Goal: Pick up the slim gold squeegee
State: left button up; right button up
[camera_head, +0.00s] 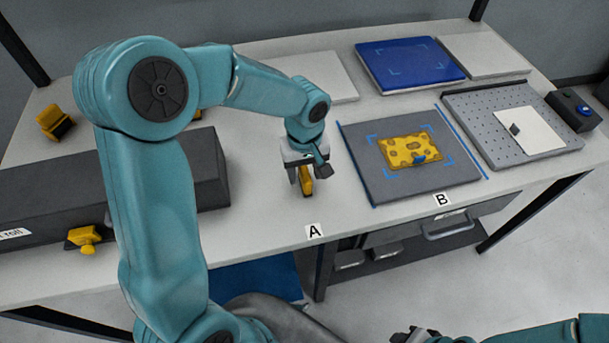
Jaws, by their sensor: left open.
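A slim gold piece (306,184), which looks like the squeegee, is on the table behind label A. My left gripper (303,180) points down over it, with its fingers open around or just beside it. The gripper hides part of the piece, and I cannot tell whether the fingers touch it. My right arm comes in at the bottom right. Only a dark part near its end (415,334) shows at the frame edge, so its jaws cannot be made out.
A grey mat (382,188) with a yellow patterned sheet (403,150) lies to the right. A perforated board (480,125), blue panel (400,55) and dark box (574,110) are beyond. A long dark block (40,190) and gold pieces (55,122) (84,238) are at left.

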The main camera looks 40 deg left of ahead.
aim_at(305, 171)
pick_arm(q)
jog(key=shift+w+f, duration=0.2)
jog(key=shift+f, duration=0.95)
jog(key=shift+s, duration=0.15)
jog(key=shift+f, duration=0.1)
grip_shut()
jog(key=shift+r, duration=0.4)
notch_tip(305, 171, up, 19)
jog(key=shift+r+p, duration=0.2)
jog(key=shift+p, duration=0.15)
